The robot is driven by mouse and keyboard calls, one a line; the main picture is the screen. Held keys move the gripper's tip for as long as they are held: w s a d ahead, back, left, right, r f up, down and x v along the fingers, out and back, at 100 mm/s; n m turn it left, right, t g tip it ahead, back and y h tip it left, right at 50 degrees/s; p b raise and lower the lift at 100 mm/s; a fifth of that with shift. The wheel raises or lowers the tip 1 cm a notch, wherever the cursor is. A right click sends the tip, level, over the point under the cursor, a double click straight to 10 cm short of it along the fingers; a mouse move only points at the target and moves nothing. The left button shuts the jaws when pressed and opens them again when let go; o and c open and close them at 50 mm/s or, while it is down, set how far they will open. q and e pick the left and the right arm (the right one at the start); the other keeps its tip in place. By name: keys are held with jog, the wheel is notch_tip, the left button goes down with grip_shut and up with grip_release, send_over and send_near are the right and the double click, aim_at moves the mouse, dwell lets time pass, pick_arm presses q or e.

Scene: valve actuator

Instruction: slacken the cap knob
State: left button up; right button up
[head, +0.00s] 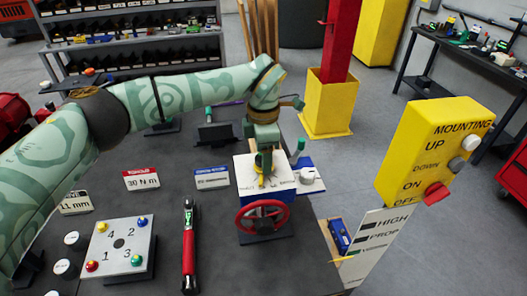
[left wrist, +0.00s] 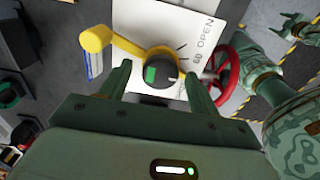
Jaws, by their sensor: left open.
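The valve actuator (head: 249,190) is a white-topped box on the bench with a red handwheel (head: 262,216) on its near side. My left gripper (head: 265,172) points down over its top. In the left wrist view, a round black knob with a green patch (left wrist: 161,73), apparently the cap knob, sits between the fingers of the open left gripper (left wrist: 158,88). Gaps seem to show on both sides of it. A yellow lever (left wrist: 103,41) reaches from beside the knob. In the head view the gripper hides the knob.
A plate with a pale knob (head: 308,176) stands right of the actuator. A red-and-black tool (head: 188,245) and a numbered plate (head: 119,250) are to the left. A yellow switch box (head: 433,150) stands right. Bare bench (head: 285,270) shows in front of the handwheel.

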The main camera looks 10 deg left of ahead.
pick_arm(q)
jog(key=c, duration=1)
jog(key=shift+n, duration=0.3)
jog(key=n, duration=0.3)
jog(key=shift+r+n, duration=0.1)
jog(key=shift+n, duration=0.2)
jog(key=n, duration=0.3)
jog(key=shift+n, duration=0.3)
jog(key=n, duration=0.4)
jog(key=shift+n, duration=0.3)
jog(key=shift+n+b, duration=0.3)
jog(key=shift+n, duration=1.8)
